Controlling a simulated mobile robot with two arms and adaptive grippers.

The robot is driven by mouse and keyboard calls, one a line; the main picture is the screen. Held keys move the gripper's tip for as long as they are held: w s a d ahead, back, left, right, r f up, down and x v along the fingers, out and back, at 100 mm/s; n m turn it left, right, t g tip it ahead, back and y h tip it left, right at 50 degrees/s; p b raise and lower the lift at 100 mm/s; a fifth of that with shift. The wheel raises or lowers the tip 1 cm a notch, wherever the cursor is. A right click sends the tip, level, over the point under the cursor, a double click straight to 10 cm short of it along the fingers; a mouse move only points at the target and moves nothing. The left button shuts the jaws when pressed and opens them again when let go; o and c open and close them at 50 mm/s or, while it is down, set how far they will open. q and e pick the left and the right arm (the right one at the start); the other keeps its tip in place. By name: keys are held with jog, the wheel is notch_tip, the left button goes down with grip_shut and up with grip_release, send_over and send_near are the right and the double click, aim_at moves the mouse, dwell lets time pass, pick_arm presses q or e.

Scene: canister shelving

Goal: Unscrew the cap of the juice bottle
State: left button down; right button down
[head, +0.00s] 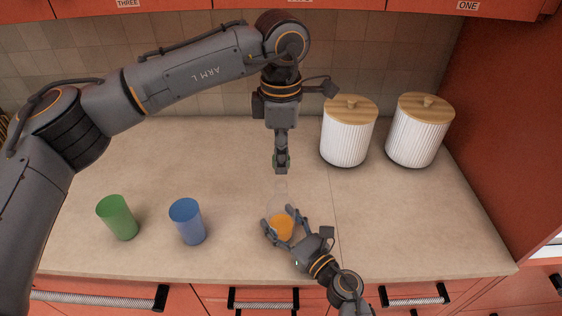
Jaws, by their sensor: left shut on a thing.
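The juice bottle (282,227) stands upright on the counter, clear with orange juice in its lower part. Its clear neck shows above the juice with no cap on it. My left gripper (281,167) points straight down above the bottle, with a small gap to the neck. It is shut on a small green thing, which looks like the cap (275,161), mostly hidden by the fingers. My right gripper (283,222) comes from the front right, with its fingers on both sides of the bottle's body, shut on it.
A green cup (118,218) and a blue cup (187,221) stand left of the bottle. Two white ribbed canisters with wooden lids (346,137) (416,137) stand at the back right. The counter (420,220) is clear at the right.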

jog(key=shift+c, duration=1.4)
grip_release()
jog(key=shift+s+d, duration=0.1)
jog(key=v, duration=1.1)
jog(key=shift+s+d, duration=0.25)
jog(key=shift+s, duration=0.05)
